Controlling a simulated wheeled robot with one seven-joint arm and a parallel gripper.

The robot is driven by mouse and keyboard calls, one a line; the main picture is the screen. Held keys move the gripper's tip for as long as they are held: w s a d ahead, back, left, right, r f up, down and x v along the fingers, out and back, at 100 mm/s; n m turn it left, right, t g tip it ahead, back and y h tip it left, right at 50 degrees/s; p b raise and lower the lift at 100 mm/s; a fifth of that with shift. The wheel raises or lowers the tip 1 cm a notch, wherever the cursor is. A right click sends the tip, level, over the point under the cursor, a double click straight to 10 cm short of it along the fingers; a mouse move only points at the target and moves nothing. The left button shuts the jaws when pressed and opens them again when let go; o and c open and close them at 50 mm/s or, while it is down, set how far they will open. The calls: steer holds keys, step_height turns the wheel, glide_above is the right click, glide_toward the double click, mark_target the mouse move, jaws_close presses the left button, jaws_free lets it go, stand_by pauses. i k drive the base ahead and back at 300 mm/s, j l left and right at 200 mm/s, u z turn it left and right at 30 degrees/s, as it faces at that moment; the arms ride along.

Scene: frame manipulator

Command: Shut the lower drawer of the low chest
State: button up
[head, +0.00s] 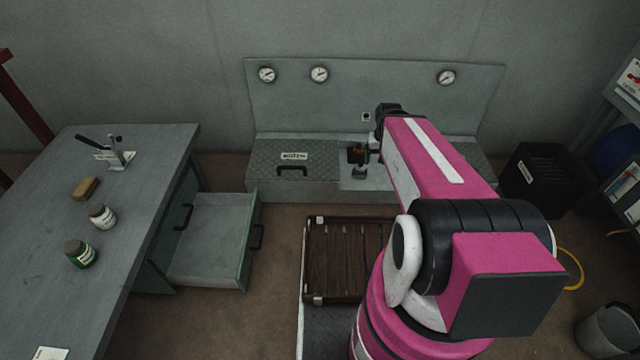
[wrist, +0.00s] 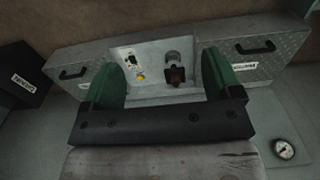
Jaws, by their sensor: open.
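A low chest with green fronts (head: 184,190) stands under the right edge of the grey workbench. Its lower drawer (head: 212,225) is pulled far out to the right, and its grey inside looks empty. The drawer's green front carries a dark handle (head: 256,237). A second handle (head: 186,215), on the front above, sits back against the chest. My gripper (wrist: 166,68) is open and empty, its green fingers wide apart, facing the wall console. In the head view its fingers are mostly hidden by my pink arm, well away from the drawer, to its upper right.
The console's grey bench has a hatch (head: 292,160) and a brown valve (head: 357,154). A dark slatted rack (head: 340,262) lies right of the drawer, with bare floor between. Jars (head: 81,254) and a brown block (head: 86,189) stand on the workbench (head: 140,200). A black crate (head: 545,180) stands right.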

mark_target(215, 249)
steer(key=u, duration=1.65)
